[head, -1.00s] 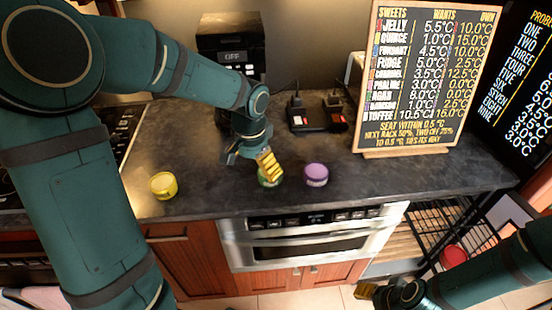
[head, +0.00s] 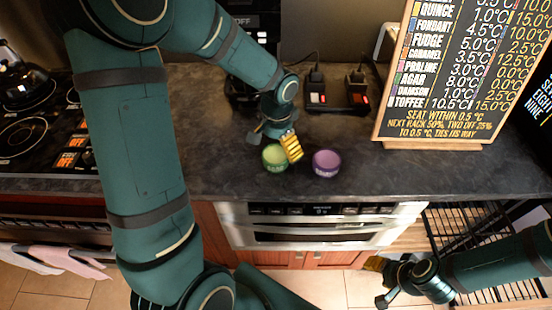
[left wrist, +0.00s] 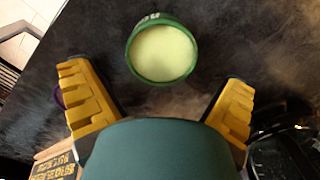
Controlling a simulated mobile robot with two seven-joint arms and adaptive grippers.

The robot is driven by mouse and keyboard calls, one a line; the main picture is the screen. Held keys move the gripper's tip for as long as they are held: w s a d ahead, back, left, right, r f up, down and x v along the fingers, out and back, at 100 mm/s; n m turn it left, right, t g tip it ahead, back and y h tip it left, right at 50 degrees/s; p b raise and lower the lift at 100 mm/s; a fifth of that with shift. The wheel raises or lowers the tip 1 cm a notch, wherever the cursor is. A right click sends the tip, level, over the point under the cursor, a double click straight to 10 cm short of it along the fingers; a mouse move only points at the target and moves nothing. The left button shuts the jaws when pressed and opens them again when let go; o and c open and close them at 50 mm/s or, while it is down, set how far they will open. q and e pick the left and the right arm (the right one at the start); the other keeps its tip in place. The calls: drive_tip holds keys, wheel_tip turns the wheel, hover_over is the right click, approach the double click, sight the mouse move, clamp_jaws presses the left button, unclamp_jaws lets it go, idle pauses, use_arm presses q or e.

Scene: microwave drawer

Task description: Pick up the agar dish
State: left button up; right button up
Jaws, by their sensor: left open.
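A round green-rimmed dish (head: 275,158) with pale yellow-green contents stands upright on the dark counter, and it also shows in the left wrist view (left wrist: 163,52). Its label is only partly visible, so I cannot read whether it says agar. My left gripper (head: 273,142) is open and empty, just above and behind this dish. In the left wrist view its yellow-padded fingers (left wrist: 158,85) are spread wide, with the dish ahead between them. A purple dish (head: 326,163) stands just right of the green one. My right gripper (head: 378,282) is open and empty, low at the right before the counter.
A chalkboard (head: 455,75) stands at the back right. Black devices with red lights (head: 318,98) sit behind the dishes. A stove (head: 35,120) is at left, an oven drawer (head: 310,232) below the counter's front edge, and a wire rack (head: 465,225) at right.

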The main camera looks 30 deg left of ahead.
sight(276, 154)
use_arm(q)
drive_tip(key=shift+s+f, duration=0.15)
drive_tip(key=shift+f, duration=0.4)
wheel_tip(276, 154, down, 4)
drive_tip(key=shift+a+f+b, duration=0.15)
drive_tip(key=shift+f+b, duration=0.1)
drive_tip(key=shift+b, duration=0.25)
drive_tip(key=shift+s, duration=0.1)
drive_tip(key=c, duration=1.1)
drive_tip(key=shift+c, duration=0.2)
